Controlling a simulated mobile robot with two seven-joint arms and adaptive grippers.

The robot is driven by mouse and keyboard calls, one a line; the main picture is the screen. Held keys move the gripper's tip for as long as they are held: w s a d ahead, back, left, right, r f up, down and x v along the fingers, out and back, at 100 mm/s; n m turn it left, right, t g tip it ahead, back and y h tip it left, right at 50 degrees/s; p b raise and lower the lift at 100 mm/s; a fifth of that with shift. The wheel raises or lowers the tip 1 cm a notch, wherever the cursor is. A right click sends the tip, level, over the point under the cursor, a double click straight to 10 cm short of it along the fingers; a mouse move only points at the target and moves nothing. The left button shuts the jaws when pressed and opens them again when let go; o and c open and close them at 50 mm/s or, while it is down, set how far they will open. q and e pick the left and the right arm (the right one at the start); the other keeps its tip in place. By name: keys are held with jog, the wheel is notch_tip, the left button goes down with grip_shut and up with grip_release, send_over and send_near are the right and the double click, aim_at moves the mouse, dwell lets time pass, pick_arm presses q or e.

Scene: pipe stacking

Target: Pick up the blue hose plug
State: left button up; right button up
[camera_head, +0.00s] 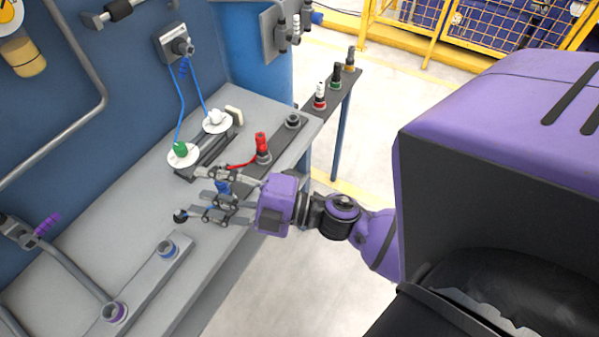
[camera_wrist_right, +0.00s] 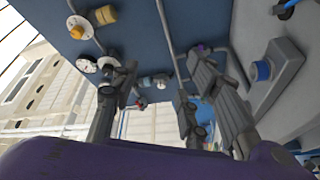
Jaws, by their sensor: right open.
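The blue hose plug (camera_head: 222,187) shows as a small blue piece among the fingers of my right gripper (camera_head: 188,196), near the workbench's front edge. The fingers are spread apart and hide much of it. I cannot tell whether they touch it. In the right wrist view the open fingers of the right gripper (camera_wrist_right: 158,85) show with a gap between them. I cannot make out the plug clearly there. My left gripper is not in view.
A red plug (camera_head: 262,143) stands in a socket bar behind the gripper. A green-topped plug (camera_head: 180,149) stands on a white disc. The grey bench (camera_head: 120,215) is clear left of the gripper.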

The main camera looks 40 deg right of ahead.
jog(key=s+a+r+n+g+y, duration=0.1)
jog(key=s+a+n+g+y, duration=0.15)
jog(key=a+n+g, duration=0.45)
jog(key=n+g+h+b, duration=0.2)
jog(key=n+h+b, duration=0.3)
jog(key=n+h, duration=0.8)
send_over(227, 186)
jog(key=s+d, duration=0.2)
jog(key=s, duration=0.1)
notch_tip(227, 186, down, 7)
jog(key=n+y, duration=0.1)
jog(key=x, duration=0.6)
jog(key=shift+w+a+f+p, duration=0.15)
jog(key=shift+a+f+p, duration=0.05)
jog(key=shift+a+p, duration=0.1)
jog(key=shift+w+f, duration=0.15)
jog(key=shift+f, duration=0.1)
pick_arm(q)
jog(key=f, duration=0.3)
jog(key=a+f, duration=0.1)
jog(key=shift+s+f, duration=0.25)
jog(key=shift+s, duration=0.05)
pick_arm(e)
jog(key=shift+c, duration=0.3)
